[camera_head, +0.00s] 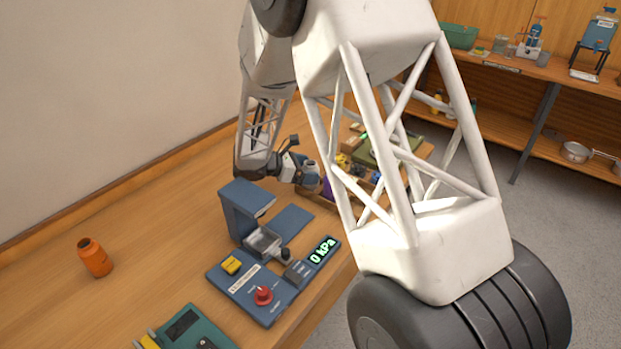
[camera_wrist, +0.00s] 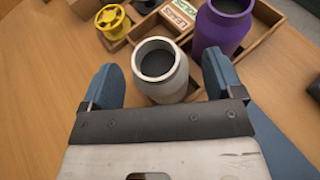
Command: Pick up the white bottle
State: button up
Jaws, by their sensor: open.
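The white bottle (camera_wrist: 162,84) is open-topped, with a dark inside, and shows in the wrist view. It appears to stand upright in a near compartment of a wooden tray (camera_wrist: 262,32). My gripper (camera_wrist: 160,74) is open, with one blue finger on each side of the bottle. A gap shows between the left finger and the bottle, and a narrower one on the right. In the head view my gripper (camera_head: 303,172) is over the near end of the tray, and I cannot clearly tell the bottle from the fingers there.
A purple bottle (camera_wrist: 222,26) stands close by the right finger. A yellow spool (camera_wrist: 112,20) and small labelled boxes (camera_wrist: 178,14) lie beyond. A blue press device (camera_head: 240,215) with a pressure display and an orange bottle (camera_head: 95,258) stand on the table (camera_head: 165,245).

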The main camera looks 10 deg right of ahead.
jog(key=shift+x, duration=0.8)
jog(key=shift+a, duration=0.1)
jog(key=c, duration=1.1)
jog(key=shift+r, duration=5)
